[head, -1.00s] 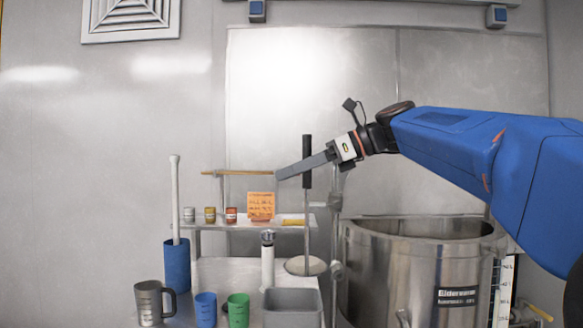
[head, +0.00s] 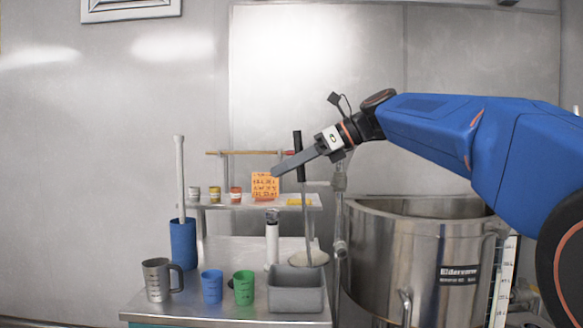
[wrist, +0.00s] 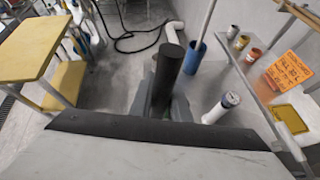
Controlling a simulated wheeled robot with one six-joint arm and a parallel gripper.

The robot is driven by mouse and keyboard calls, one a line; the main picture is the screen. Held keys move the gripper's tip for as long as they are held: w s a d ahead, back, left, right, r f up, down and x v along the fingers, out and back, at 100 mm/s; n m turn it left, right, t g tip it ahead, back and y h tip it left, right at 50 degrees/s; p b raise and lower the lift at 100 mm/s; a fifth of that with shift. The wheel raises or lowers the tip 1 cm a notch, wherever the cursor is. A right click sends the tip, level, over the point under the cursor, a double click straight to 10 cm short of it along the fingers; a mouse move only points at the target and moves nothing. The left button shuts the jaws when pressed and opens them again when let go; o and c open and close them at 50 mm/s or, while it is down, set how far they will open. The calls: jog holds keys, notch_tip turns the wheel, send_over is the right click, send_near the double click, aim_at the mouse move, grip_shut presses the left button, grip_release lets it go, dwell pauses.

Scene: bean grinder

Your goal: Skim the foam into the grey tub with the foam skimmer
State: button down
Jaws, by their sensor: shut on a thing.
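The foam skimmer has a black handle (head: 298,145), a thin shaft and a pale round head (head: 309,258). My gripper (head: 283,166) is shut on the handle, which also shows between the fingers in the wrist view (wrist: 168,68). The skimmer leans slightly, its top to the left. Its head appears just behind or above the back rim of the grey tub (head: 297,299); I cannot tell if they touch. The tub stands at the table's front right. Foam is not clearly visible; the inside of the steel kettle (head: 415,265) is mostly hidden.
A steel mug (head: 157,281), blue cup (head: 212,287) and green cup (head: 243,288) stand left of the tub. A white-handled tool stands in a blue holder (head: 183,244). A white cylinder (head: 272,245) is behind the tub. A shelf (head: 220,204) holds small jars and an orange note (head: 264,185).

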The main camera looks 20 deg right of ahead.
jog(key=w+a+f+m+g+h, duration=0.1)
jog(key=w+a+f+g+h, duration=0.1)
jog(key=w, duration=0.6)
jog(key=w+a+f+m+g+h, duration=0.1)
jog(key=w+a+f+g+h, duration=0.1)
jog(key=w+a+f+g, duration=0.3)
jog(key=shift+w+a+f+m+h, duration=0.35)
jog(key=shift+w+a, duration=0.55)
jog(key=shift+w, duration=1.25)
jog(key=shift+r, duration=0.1)
dwell(0.6)
jog(key=shift+s, duration=0.1)
dwell(0.4)
